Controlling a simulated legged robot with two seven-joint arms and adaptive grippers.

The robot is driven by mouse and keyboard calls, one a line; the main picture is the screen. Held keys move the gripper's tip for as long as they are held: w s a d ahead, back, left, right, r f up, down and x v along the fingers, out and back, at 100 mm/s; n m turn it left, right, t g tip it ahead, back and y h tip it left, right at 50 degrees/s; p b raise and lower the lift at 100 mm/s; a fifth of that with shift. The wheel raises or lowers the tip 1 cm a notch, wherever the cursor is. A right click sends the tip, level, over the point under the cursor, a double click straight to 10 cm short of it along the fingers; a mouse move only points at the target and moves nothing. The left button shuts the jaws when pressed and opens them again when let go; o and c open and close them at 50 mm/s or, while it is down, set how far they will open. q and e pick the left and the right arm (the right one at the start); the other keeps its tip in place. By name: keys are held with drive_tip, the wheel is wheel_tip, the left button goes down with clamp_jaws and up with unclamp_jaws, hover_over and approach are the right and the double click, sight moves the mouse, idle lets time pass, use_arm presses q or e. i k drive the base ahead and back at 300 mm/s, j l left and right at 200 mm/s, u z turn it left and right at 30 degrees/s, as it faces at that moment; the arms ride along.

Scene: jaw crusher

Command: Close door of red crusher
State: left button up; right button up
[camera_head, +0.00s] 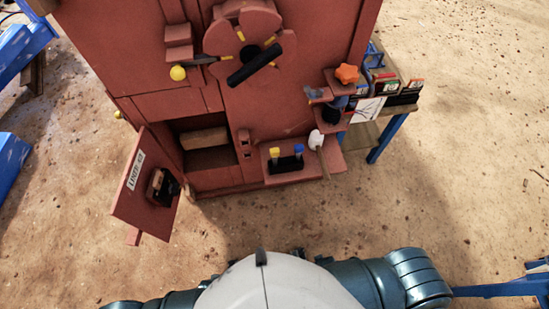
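The red crusher (300,95) stands upright in front of me, a tall red cabinet with a wheel on its face. Its small door (135,200) at the lower left stands open, swung out to the left and towards me. The door carries a white label and a dark latch block (162,187). Behind it the square opening (208,158) shows a tan block inside. My two arms show only as upper parts at the bottom edge, well apart from the door. Neither gripper is in view.
A shelf with a yellow and a blue knob (285,163) juts from the crusher's lower front. A blue-legged table (388,135) with boxes stands at the right. Blue frames show at the left edge and lower right. The sandy ground between me and the crusher is clear.

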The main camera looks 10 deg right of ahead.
sight(136, 204)
drive_tip(key=j+z, duration=0.1)
drive_tip(key=j, duration=0.3)
drive_tip(key=k+j+z, duration=0.1)
drive_tip(key=j, duration=0.3)
drive_tip(key=k+j+z, duration=0.1)
drive_tip(key=j, duration=0.3)
drive_tip(key=k+j+z, duration=0.1)
drive_tip(key=j, duration=0.3)
drive_tip(key=k+j+z, duration=0.1)
drive_tip(key=j, duration=0.3)
drive_tip(key=k+j+z, duration=0.1)
drive_tip(key=j, duration=0.25)
drive_tip(key=k+j+z, duration=0.1)
drive_tip(key=k+j, duration=0.15)
drive_tip(key=k+j+z, duration=0.1)
drive_tip(key=j, duration=0.35)
drive_tip(key=k, duration=0.05)
